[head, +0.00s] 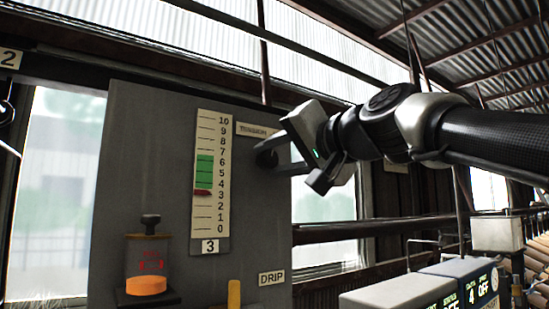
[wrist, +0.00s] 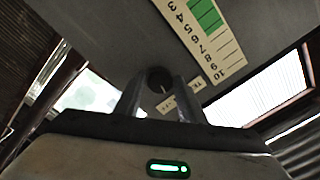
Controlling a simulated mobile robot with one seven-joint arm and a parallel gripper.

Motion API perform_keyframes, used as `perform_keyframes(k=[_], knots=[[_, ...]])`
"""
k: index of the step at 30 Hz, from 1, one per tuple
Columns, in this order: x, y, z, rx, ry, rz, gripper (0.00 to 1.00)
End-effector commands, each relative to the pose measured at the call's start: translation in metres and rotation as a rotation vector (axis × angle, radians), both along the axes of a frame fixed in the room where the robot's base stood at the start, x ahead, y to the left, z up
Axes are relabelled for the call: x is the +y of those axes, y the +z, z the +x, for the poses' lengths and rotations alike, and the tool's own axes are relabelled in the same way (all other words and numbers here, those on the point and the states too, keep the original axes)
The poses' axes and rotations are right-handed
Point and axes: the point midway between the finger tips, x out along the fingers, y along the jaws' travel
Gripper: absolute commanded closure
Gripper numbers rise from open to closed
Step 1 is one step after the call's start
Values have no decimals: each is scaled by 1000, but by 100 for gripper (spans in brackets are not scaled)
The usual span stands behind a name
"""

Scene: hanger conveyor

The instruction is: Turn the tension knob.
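The tension knob (head: 266,158) is a dark round knob on the grey panel (head: 150,185), under a label reading TENSION (head: 257,130). The gauge (head: 211,175) beside it runs from 0 to 10, with a green band from about 4 to 7. Its red pointer (head: 202,192) stands near 3, just below the green. My gripper (head: 277,158) reaches the knob from the right. In the wrist view the knob (wrist: 159,80) lies between my fingertips (wrist: 160,84), with little or no gap. I cannot tell whether they press on it.
A jar with orange liquid (head: 147,265) stands at the panel's lower left. A DRIP label (head: 271,278) and a yellow handle (head: 234,293) are low on the panel. Grey boxes with displays (head: 460,283) stand at lower right. A dark rail (head: 360,229) runs behind.

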Motion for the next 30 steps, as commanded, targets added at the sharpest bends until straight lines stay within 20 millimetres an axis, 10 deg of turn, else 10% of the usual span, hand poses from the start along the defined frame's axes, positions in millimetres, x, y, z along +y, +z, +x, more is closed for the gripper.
perform_keyframes(k=[14, 30], knots=[[-5, 0, -6, -2, -2, 2, 51], [-73, 0, -106, -5, -4, 1, 51]])
